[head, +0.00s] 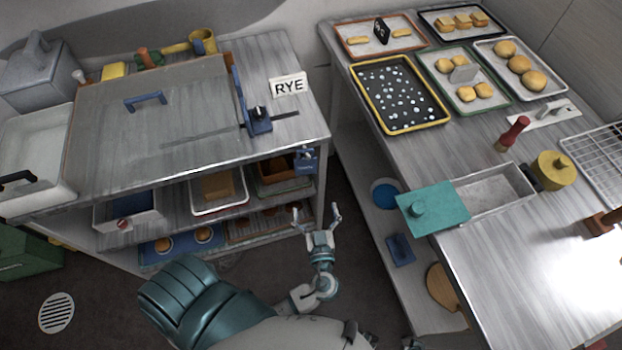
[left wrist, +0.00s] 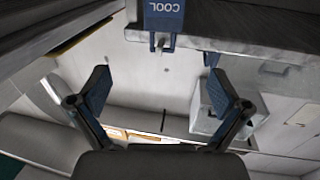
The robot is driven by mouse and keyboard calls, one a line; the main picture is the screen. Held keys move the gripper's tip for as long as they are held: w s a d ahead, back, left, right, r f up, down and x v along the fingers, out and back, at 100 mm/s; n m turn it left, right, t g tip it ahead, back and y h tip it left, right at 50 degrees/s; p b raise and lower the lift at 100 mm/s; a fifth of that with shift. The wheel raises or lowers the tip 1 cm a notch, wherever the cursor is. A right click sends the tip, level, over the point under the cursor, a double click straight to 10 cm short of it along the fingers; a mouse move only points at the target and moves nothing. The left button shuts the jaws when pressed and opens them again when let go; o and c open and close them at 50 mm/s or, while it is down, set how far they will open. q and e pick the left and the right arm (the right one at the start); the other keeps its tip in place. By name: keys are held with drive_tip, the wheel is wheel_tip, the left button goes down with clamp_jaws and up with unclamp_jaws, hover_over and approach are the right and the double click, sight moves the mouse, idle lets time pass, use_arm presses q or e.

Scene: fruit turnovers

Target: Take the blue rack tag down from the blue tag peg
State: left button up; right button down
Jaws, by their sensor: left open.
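The blue rack tag (head: 306,160) hangs at the right front corner of the left table, just under the tabletop edge. In the left wrist view the tag (left wrist: 163,14) shows at the top edge, partly cut off, with the word COOL on it. My left gripper (head: 316,210) is open and empty, in front of and below the tag in the head view. Its fingers (left wrist: 159,88) are spread wide in the wrist view, apart from the tag.
The left table (head: 190,140) has shelves below with trays and bins. A RYE sign (head: 288,85) and a blue-and-black fitting (head: 258,119) stand on its right. The right counter (head: 480,260) carries several trays and a teal lid (head: 433,209). An open floor gap lies between them.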

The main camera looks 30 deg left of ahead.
use_arm(q)
drive_tip(key=p, duration=0.2)
approach(307, 162)
drive_tip(key=w+a, duration=0.2)
drive_tip(key=a, duration=0.1)
drive_tip(key=x, duration=0.4)
drive_tip(key=p+x, duration=0.1)
drive_tip(key=x, duration=0.1)
drive_tip(key=shift+w+d+r, duration=0.15)
drive_tip(key=shift+w+d, duration=0.2)
drive_tip(key=shift+w+a, duration=0.4)
drive_tip(key=shift+a, duration=0.4)
use_arm(e)
drive_tip(key=s+a+x, duration=0.1)
drive_tip(key=s+x, duration=0.1)
drive_tip(key=x, duration=0.7)
drive_tip(key=shift+s+f, duration=0.3)
drive_tip(key=shift+f, duration=0.05)
use_arm(q)
drive_tip(key=shift+d, duration=0.4)
drive_tip(key=c, duration=1.5)
drive_tip(key=shift+a+r, duration=0.3)
drive_tip(key=shift+r, duration=0.05)
use_arm(e)
drive_tip(key=shift+d, duration=0.15)
